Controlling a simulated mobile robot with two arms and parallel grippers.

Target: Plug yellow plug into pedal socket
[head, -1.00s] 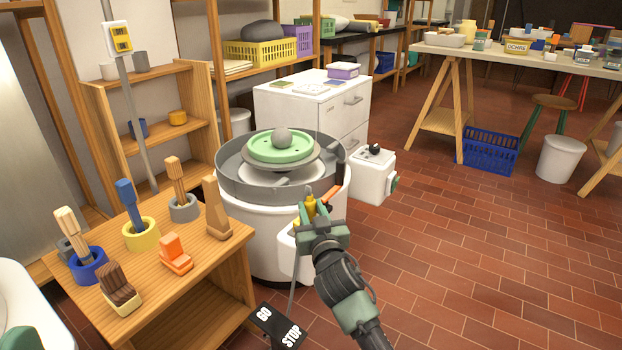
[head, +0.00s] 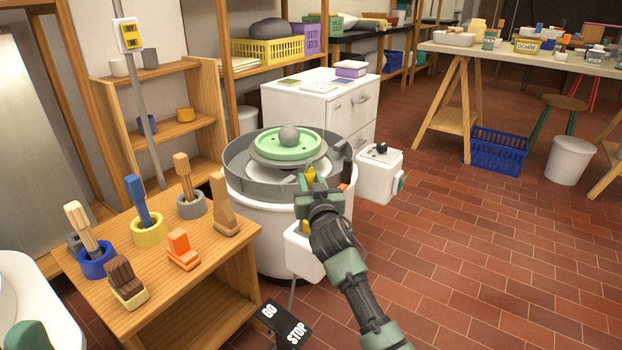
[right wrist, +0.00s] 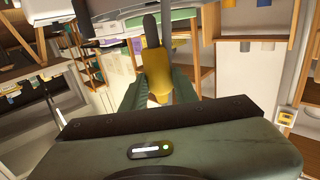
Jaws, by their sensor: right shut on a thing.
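My right gripper (head: 312,190) is shut on the yellow plug (head: 309,176) and holds it in front of the pottery wheel's grey splash pan (head: 240,172). In the right wrist view the yellow plug (right wrist: 156,72) sits between the two green fingers, its dark end pointing away from the palm. A white box (head: 300,258) sits low on the wheel's front, with a yellow patch beside my wrist; I cannot tell whether this is the socket. The black GO/STOP pedal (head: 284,325) is on the floor below.
A wooden table (head: 160,262) with tools in ring holders stands close at left. The wheel carries a green disc (head: 272,146) with a grey lump. A white box with a black knob (head: 380,175) stands to the right.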

